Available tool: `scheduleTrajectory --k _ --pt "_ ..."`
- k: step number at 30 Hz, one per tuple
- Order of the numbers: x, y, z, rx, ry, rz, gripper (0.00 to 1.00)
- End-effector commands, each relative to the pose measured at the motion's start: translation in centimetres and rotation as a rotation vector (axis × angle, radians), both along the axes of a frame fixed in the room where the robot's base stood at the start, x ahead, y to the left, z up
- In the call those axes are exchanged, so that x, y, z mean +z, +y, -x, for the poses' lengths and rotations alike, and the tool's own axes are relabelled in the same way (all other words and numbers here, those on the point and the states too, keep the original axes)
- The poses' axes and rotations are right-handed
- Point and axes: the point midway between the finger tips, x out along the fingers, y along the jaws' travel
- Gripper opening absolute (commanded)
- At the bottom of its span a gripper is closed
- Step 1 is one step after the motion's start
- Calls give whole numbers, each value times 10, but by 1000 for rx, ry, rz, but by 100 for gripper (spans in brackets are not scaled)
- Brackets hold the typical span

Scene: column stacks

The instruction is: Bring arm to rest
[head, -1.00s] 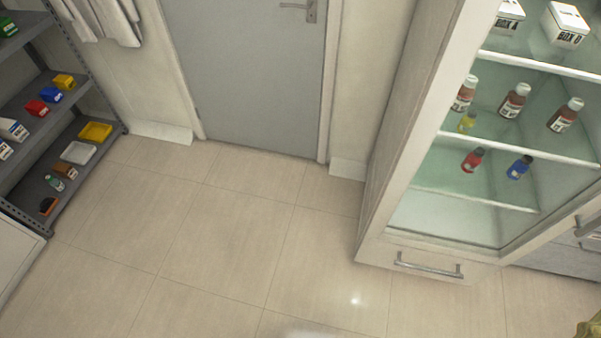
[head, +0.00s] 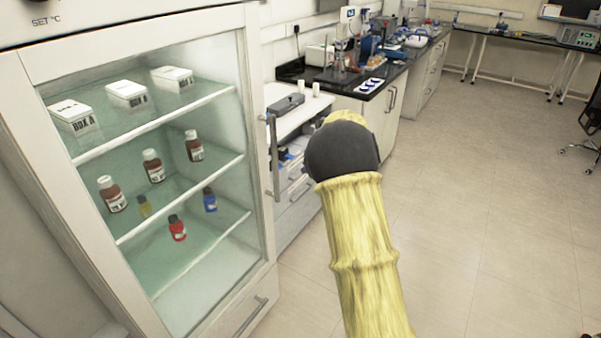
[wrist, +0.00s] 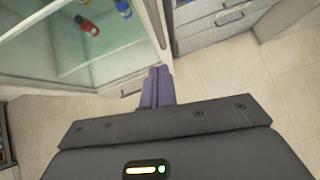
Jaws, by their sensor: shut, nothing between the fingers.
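My gripper (wrist: 157,88) shows in the wrist view, its two purple fingers together with nothing between them. It points toward the lower part of the glass-fronted cabinet and the floor, apart from both as far as I can tell. In the head view my arm (head: 362,235), yellow with a dark joint, rises from the bottom right of centre. My gripper is hidden from the head view.
The glass-fronted cabinet (head: 258,150) at left holds white boxes (head: 127,95) and several bottles (head: 153,166). A drawer unit (head: 297,190) stands beside it. A dark-topped bench (head: 375,82) runs behind my arm.

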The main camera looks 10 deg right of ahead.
Motion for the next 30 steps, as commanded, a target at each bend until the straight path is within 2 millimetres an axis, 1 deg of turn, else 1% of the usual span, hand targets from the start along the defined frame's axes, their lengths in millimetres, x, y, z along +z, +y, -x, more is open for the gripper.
scheduleTrajectory --k 10,14,17,19,21,23,24,26,27,29,30 --pt "2 1 0 -15 1 -13 0" --pt "18 0 0 -152 0 -111 0" --pt "38 -4 2 -365 11 -271 0" --pt "53 -11 7 -554 31 -416 0" --pt "64 -19 16 -750 62 -568 0" --pt "71 -25 27 -916 96 -697 0" --pt "74 -29 35 -1028 122 -781 0" --pt "77 -35 51 -1193 165 -907 0" --pt "78 -38 62 -1302 196 -989 0" --pt "77 -42 82 -1469 246 -1107 0" --pt "76 -43 97 -1579 280 -1183 0"
